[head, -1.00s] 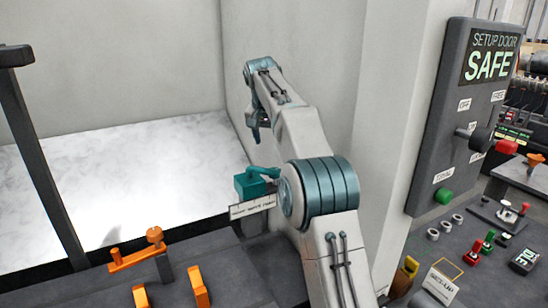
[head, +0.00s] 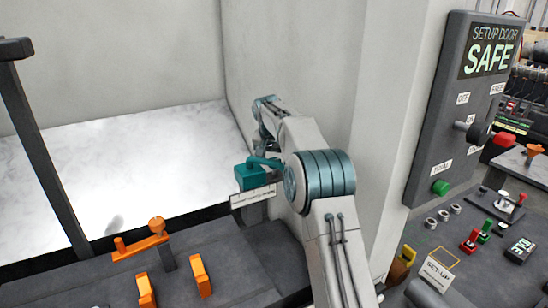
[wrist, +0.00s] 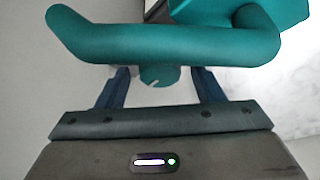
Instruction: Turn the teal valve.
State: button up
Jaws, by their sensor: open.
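The teal valve (head: 252,178) is a boxy body with a lever handle on top, mounted by the white wall behind a small label plate. In the wrist view its curved handle (wrist: 170,45) spans the upper part of the picture, and a short round teal stub shows below the bar. My gripper (wrist: 162,80) is open, its two dark blue fingers on either side of the stub. The fingertips are hidden behind the handle bar, and I cannot tell whether they touch it. In the head view the gripper is mostly hidden behind the valve and my arm.
A white wall (head: 300,60) stands close behind and right of my arm. An orange lever (head: 140,244) and orange handles are at front left. A control panel (head: 462,110) with a "SAFE" display stands at right. A pale marbled surface (head: 110,165) lies open at left.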

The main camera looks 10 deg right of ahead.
jog(key=c, duration=1)
jog(key=shift+r+n, duration=0.1)
jog(key=shift+n, duration=0.2)
jog(key=shift+d+n+t+y, duration=0.15)
jog(key=shift+n+t+y, duration=0.25)
jog(key=shift+n, duration=0.5)
jog(key=n+y, duration=0.1)
jog(key=n, duration=0.3)
jog(key=shift+d+n+y, duration=0.1)
jog(key=shift+n+y, duration=0.2)
jog(key=shift+y, duration=0.1)
jog(key=n+y, duration=0.1)
jog(key=n, duration=0.1)
jog(key=n+g+y, duration=0.1)
jog(key=n, duration=0.2)
jog(key=shift+n, duration=0.4)
